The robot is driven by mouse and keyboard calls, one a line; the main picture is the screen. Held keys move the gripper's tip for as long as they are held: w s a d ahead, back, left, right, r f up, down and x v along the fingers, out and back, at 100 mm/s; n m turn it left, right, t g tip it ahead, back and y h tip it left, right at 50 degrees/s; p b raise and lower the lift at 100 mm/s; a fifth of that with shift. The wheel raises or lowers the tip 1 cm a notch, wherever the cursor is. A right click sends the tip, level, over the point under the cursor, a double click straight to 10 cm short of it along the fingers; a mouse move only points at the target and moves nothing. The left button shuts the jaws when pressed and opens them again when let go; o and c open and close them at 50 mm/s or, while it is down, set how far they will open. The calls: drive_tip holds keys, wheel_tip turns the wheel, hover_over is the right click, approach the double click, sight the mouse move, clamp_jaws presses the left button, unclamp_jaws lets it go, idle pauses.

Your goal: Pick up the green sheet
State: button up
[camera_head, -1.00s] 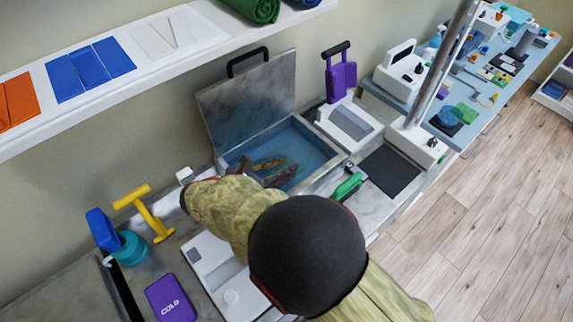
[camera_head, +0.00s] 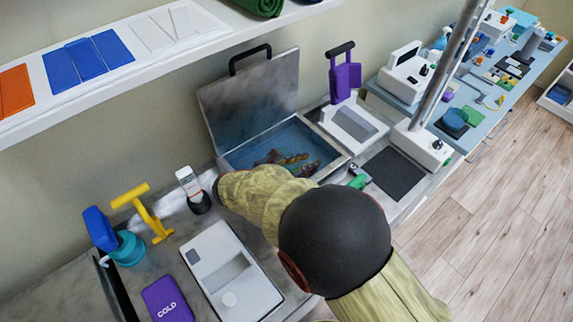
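No green sheet can be named with certainty. A small flat green piece (camera_head: 473,115) lies on the far blue table at the right; it is too small to tell whether it is a sheet. The white shelf at the upper left bears flat orange sheets (camera_head: 15,90), blue sheets (camera_head: 88,59) and white sheets (camera_head: 165,27), and a dark green roll (camera_head: 257,5) at the top edge. My bent arm covers the middle of the view. My gripper does not show clearly, so its state and anything in it are hidden.
An open-lidded water basin (camera_head: 240,160) stands beyond my arm. A white device (camera_head: 232,275), purple cold pack (camera_head: 167,300), yellow tool (camera_head: 148,215) and teal bottle (camera_head: 128,249) occupy the near counter. A metal pole (camera_head: 445,70) rises at the right. The wooden floor (camera_head: 500,215) is clear.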

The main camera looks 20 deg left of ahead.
drive_tip(key=shift+c, duration=0.7)
clamp_jaws()
